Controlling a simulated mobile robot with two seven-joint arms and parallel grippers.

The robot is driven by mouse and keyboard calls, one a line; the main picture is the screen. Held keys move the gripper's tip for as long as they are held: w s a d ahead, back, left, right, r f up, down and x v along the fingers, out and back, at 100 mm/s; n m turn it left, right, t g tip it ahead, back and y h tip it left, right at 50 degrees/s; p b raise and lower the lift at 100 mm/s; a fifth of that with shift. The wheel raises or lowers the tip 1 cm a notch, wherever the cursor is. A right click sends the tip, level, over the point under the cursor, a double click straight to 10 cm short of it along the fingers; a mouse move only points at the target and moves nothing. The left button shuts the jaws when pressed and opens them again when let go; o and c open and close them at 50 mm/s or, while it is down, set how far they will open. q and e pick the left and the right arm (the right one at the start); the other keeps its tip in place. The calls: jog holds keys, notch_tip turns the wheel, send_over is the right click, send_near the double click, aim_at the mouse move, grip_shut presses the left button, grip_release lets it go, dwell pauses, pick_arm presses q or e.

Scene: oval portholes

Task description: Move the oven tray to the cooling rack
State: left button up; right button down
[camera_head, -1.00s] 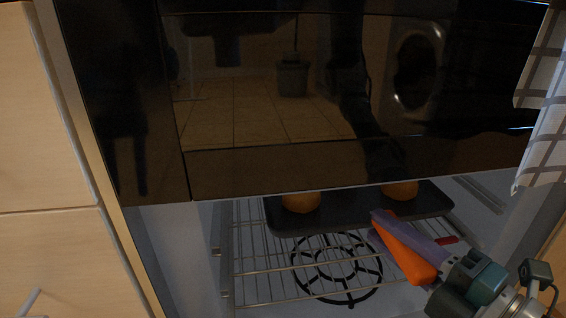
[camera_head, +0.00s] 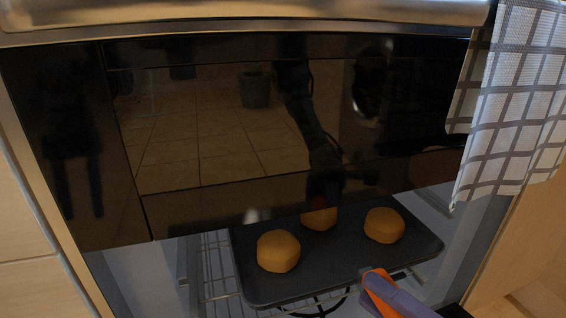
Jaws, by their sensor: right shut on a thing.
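The oven tray (camera_head: 330,257) is dark and flat, with several round golden buns visible on it, among them a left bun (camera_head: 278,251) and a right bun (camera_head: 384,225). It is at the oven opening, over the wire rack (camera_head: 215,265), and its back part is hidden behind the black glass door. My right gripper (camera_head: 374,279), with orange and purple fingers, is shut on the tray's front edge at the lower right. My left gripper is not in view. The cooling rack cannot be made out.
The dark glass oven door (camera_head: 230,140) hangs above the tray and leaves a low opening. A checked towel (camera_head: 520,110) hangs at the right. Pale wooden cabinet fronts (camera_head: 25,235) stand at the left.

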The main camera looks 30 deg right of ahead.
jog(key=shift+r+p, duration=0.5)
jog(key=shift+r, duration=0.25)
jog(key=shift+s+a+f, duration=0.1)
jog(key=shift+s+a, duration=0.05)
jog(key=shift+s, duration=0.3)
jog(key=s+a+b, duration=0.1)
jog(key=s+a, duration=0.2)
jog(key=s, duration=0.9)
jog(key=s+a+b, duration=0.2)
jog(key=s, duration=1)
jog(key=shift+a, duration=0.4)
